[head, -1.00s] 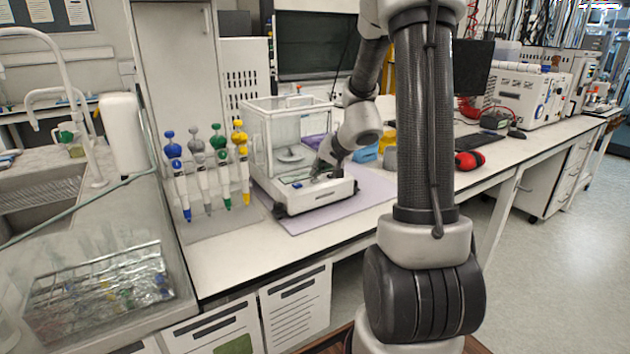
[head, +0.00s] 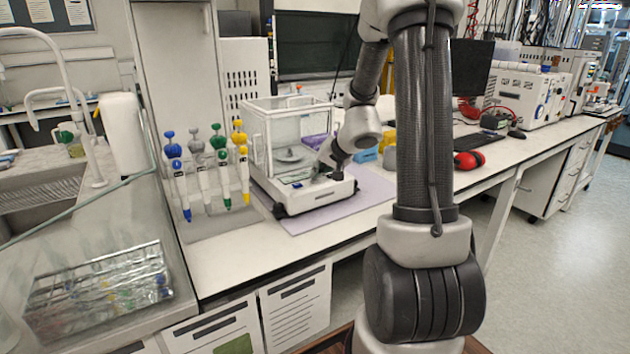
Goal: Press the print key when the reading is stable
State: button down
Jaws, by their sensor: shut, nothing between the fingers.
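The analytical balance (head: 300,202) stands on a pale purple mat (head: 374,187) on the bench, with a clear glass draft shield (head: 262,128) and a round pan (head: 290,154) inside. Its small display (head: 299,183) is on the front panel, but the reading is too small to make out. My gripper (head: 322,174) is shut and empty, pointing down at the right part of the balance's front panel. Whether its tips touch the panel I cannot tell. The print key is too small to pick out and may be hidden by my gripper.
A rack of pipettes (head: 206,170) stands close to the left of the balance. Blue (head: 366,154) and purple items lie behind my wrist, and red ear defenders (head: 474,160) lie to the right. The bench front strip is clear.

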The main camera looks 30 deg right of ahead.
jog(key=shift+r, duration=0.8)
jog(key=shift+r, duration=0.1)
notch_tip(320, 180, up, 5)
jog(key=shift+f, duration=0.1)
dwell(0.5)
dwell(0.7)
